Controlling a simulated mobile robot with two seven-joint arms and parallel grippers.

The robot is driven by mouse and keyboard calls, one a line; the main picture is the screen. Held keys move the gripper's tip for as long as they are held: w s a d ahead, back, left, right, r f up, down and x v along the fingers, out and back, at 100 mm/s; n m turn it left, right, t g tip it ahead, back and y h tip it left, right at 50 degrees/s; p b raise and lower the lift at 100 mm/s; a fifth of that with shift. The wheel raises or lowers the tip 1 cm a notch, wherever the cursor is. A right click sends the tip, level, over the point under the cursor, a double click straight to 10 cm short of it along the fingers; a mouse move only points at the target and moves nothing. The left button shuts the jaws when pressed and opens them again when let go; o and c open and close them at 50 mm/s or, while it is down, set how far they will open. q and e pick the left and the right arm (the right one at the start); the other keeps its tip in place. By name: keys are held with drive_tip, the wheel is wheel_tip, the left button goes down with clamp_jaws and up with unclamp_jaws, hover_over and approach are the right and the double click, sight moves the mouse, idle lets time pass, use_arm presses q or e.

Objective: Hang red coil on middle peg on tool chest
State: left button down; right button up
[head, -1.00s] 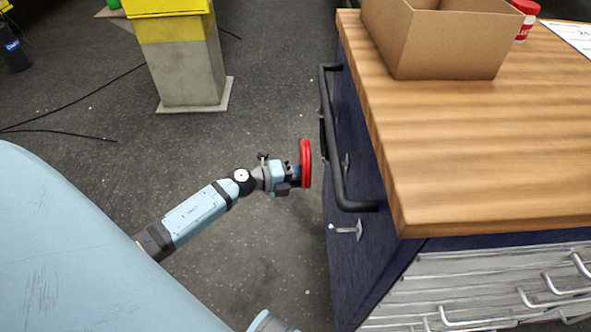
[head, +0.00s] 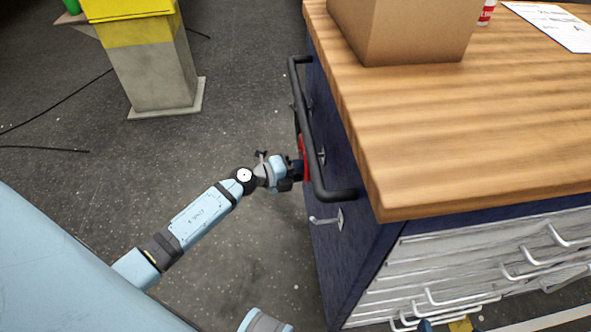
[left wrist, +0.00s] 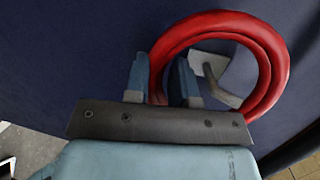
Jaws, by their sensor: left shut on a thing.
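The red coil (left wrist: 275,72) is a thick ring, held upright close to the tool chest's (head: 345,255) dark blue side. In the head view the coil (head: 303,147) is partly hidden behind the black handle bar. My left gripper (left wrist: 158,80) is shut on the coil's left side in the wrist view. A metal peg (left wrist: 212,72) with a square plate shows through the ring's opening; I cannot tell whether its tip passes through the ring. In the head view the middle peg (head: 321,155) shows just beside the coil.
A black handle bar (head: 318,170) runs along the chest's side, close above my left gripper. The near peg (head: 328,219) is empty. A cardboard box (head: 415,35) stands on the wooden top (head: 460,130). A yellow-topped pillar (head: 155,75) stands far left, with open floor between.

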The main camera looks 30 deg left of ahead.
use_arm(q)
drive_tip(key=shift+w+d, duration=0.15)
drive_tip(key=shift+d, duration=0.1)
drive_tip(key=shift+w+d+f+b, duration=0.2)
drive_tip(key=shift+d+f, duration=0.05)
drive_tip(key=shift+f, duration=0.35)
drive_tip(key=shift+w+d+f+b, duration=0.15)
drive_tip(key=shift+d+f, duration=0.05)
drive_tip(key=shift+f, duration=0.4)
drive_tip(key=c, duration=0.9)
unclamp_jaws()
drive_tip(key=shift+s+a, duration=0.1)
drive_tip(key=p+v, duration=0.1)
drive_tip(key=v, duration=1.2)
drive_tip(key=shift+s+a+r+p, duration=0.1)
drive_tip(key=shift+s+a+p, duration=0.1)
drive_tip(key=shift+p, duration=0.15)
use_arm(e)
drive_tip(key=shift+d, duration=0.15)
drive_tip(key=shift+s, duration=0.1)
